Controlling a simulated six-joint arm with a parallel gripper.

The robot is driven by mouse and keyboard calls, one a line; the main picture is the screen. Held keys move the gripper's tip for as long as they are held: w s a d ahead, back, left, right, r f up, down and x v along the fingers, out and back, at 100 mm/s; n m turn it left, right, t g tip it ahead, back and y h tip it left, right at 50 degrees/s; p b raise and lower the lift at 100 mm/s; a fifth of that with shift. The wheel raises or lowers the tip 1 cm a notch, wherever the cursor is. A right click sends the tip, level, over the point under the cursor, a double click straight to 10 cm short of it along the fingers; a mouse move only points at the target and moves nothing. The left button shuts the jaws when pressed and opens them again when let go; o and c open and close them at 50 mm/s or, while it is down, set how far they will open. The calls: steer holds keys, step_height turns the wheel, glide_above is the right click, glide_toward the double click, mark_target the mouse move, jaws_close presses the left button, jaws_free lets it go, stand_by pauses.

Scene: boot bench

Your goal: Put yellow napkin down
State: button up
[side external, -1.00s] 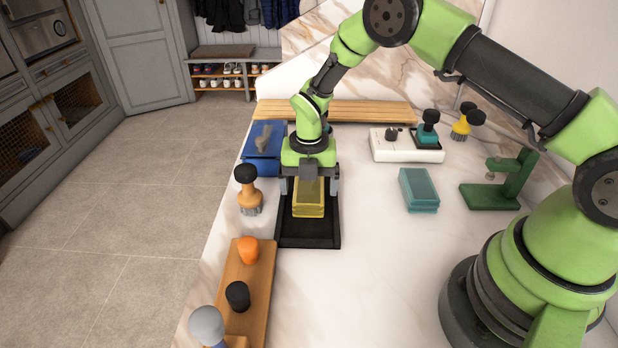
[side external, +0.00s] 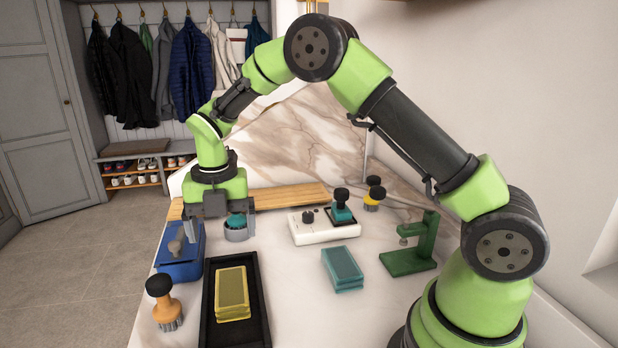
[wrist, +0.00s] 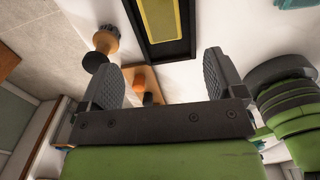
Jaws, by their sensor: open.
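The yellow napkin (side external: 232,294) is a flat yellow block lying in the black tray (side external: 208,322). It also shows in the wrist view (wrist: 162,18), at the top edge and partly cut off, in the tray (wrist: 184,50). My gripper (side external: 220,224) is open and empty, up and beyond the far end of the tray, apart from the napkin. In the wrist view, both fingers of my gripper (wrist: 160,72) are spread with nothing between them.
A blue box (side external: 180,262) and an orange-handled brush (side external: 166,305) stand left of the tray. A teal-topped grey cup (side external: 237,230) is close to my gripper. A teal block (side external: 343,268), white unit (side external: 322,232) and green stand (side external: 410,258) are to the right.

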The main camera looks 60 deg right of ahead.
steer(key=s+r+m+t+y, duration=0.1)
steer(key=s+r+m+t, duration=0.4)
steer(key=s+r+m, duration=1.3)
steer(key=s+m, duration=0.1)
steer(key=m, duration=0.3)
steer(key=s+f+m+t, duration=0.1)
steer(key=s+m, duration=0.1)
steer(key=m, duration=0.2)
steer(key=s+m+t+y, duration=0.1)
steer(key=s+m, duration=0.1)
steer(key=m, duration=0.2)
steer(key=shift+s+a+f+m, duration=0.1)
steer(key=shift+s+f+m, duration=0.1)
steer(key=shift+m, duration=0.1)
steer(key=shift+c, duration=0.4)
